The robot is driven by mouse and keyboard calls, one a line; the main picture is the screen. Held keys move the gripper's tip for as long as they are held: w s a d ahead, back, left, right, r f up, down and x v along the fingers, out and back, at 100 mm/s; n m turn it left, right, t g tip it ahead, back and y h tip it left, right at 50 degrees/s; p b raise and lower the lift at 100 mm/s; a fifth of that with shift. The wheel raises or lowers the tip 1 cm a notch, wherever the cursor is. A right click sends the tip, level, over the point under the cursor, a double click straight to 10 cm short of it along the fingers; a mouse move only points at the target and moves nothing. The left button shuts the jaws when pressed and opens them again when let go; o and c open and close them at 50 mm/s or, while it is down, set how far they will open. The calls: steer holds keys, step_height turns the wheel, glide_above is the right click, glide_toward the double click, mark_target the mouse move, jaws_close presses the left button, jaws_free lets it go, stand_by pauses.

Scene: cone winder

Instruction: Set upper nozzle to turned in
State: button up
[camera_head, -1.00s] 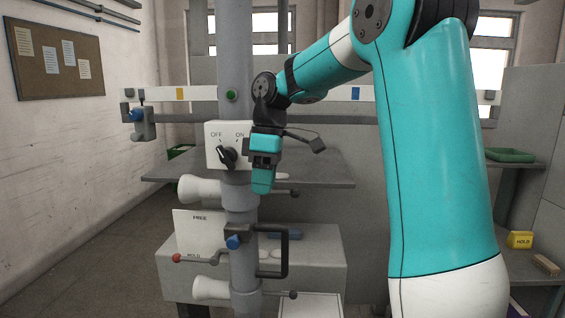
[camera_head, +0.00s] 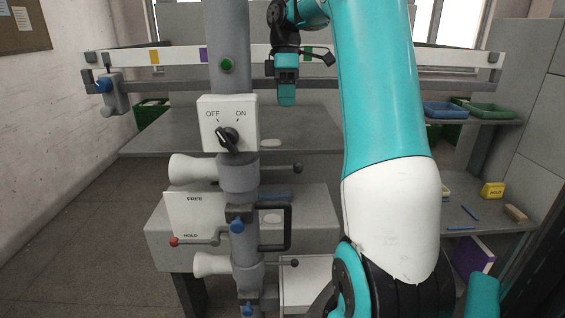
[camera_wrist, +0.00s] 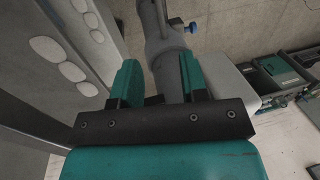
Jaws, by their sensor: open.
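The upper nozzle (camera_head: 194,169) is a pale, flared cone on the grey post (camera_head: 229,60). It points left, and a black-knobbed lever (camera_head: 290,167) sticks out to the right of its collar. The lower nozzle (camera_head: 209,265) also points left below it. My gripper (camera_head: 286,100) is above and behind the upper lever in the head view, clear of it. In the wrist view my gripper (camera_wrist: 160,80) has its two teal fingers apart with nothing held. A grey post with a collar (camera_wrist: 165,45) shows beyond the fingers.
A switch box (camera_head: 229,124) marked OFF and ON sits on the post above the upper nozzle. A black handle (camera_head: 274,228) and a FREE/HOLD plate (camera_head: 195,212) with a red-knobbed lever are lower. A striped rail (camera_head: 180,57) crosses behind. Right shelves hold trays (camera_head: 487,110).

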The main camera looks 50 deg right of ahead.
steer(key=f+b, duration=0.3)
steer(key=f, duration=0.1)
steer(key=s+a+f+b, duration=0.1)
steer(key=f+b, duration=0.2)
steer(key=f, duration=0.2)
steer(key=s+f+b, duration=0.1)
steer(key=f+b, duration=0.3)
steer(key=f, duration=0.1)
steer(key=shift+a+f, duration=0.15)
steer(key=shift+a, duration=0.2)
steer(key=shift+s+f, duration=0.15)
steer(key=shift+f, duration=0.5)
jaws_close()
